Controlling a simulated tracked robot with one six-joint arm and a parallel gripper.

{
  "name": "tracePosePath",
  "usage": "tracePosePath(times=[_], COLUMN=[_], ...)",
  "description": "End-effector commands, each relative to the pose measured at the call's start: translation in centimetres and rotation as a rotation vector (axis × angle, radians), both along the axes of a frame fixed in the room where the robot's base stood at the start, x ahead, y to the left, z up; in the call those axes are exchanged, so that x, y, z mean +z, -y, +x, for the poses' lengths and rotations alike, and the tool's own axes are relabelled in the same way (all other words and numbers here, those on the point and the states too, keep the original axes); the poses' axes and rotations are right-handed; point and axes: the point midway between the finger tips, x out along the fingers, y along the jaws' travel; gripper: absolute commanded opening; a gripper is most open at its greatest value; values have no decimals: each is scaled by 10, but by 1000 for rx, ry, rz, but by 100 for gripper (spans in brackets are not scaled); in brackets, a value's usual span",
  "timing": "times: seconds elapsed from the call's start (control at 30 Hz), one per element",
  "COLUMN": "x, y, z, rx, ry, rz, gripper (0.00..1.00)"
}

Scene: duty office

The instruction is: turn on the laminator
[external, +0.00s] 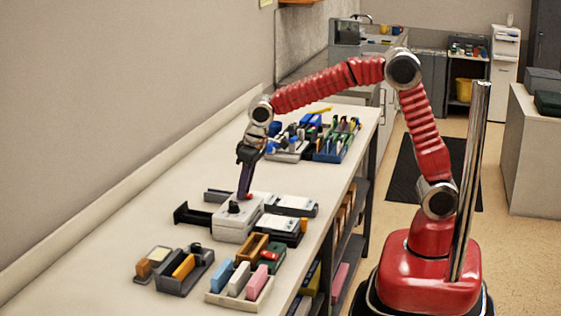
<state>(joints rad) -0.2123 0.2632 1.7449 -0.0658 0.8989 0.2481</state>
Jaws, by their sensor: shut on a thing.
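The light grey boxy machine on the bench, which looks like the laminator (231,226), has a dark knob (233,207) on top and a dark tray sticking out at its left. My gripper (245,193) points down at the top of this machine from above. Its jaws are shut on a small reddish part at the machine's top, seemingly a switch or knob. The fingers cover most of that part, and its setting cannot be made out.
Grey-and-white devices (291,204) stand close at the right. In front are a tray of coloured blocks (231,299) and a dark holder (173,283). Bins of pens and tools (334,152) stand behind. The bench's left side is clear, along the wall.

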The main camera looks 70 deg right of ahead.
Motion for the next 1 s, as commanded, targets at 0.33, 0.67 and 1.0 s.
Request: tracePosePath(times=[0.33, 0.67, 1.0], x=[-2, -1, -1], y=[1, 1, 0], z=[7, 7, 7], rx=[-1, 0, 0], ry=[-159, -213, -212], rz=[0, 0, 0], gripper=[0, 0, 30])
